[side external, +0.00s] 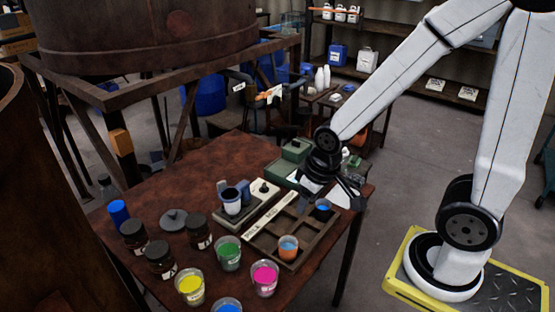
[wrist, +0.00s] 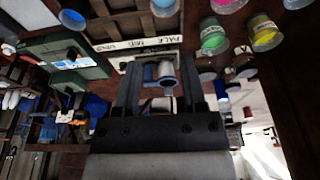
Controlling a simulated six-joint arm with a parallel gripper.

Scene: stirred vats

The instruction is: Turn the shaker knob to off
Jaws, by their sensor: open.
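My gripper (side external: 332,188) is over the right end of the table, its dark fingers pointing down near the green box. In the wrist view my gripper (wrist: 160,64) has its fingers spread with nothing held; a grey cup shows beyond the gap. The green box (wrist: 95,66) has a dark knob (wrist: 72,55) on it, to the left of the fingers and apart from them. In the side view the green box (side external: 296,149) is partly hidden by my gripper. Which knob is the shaker's, and its setting, I cannot tell.
A white block with a black knob (side external: 264,187) stands beside a mug (side external: 231,203). A compartment tray (side external: 262,244) holds small cups. Paint cups, including a green one (side external: 228,252), and dark jars (side external: 160,259) crowd the front. The table's (side external: 160,193) back left is clearer.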

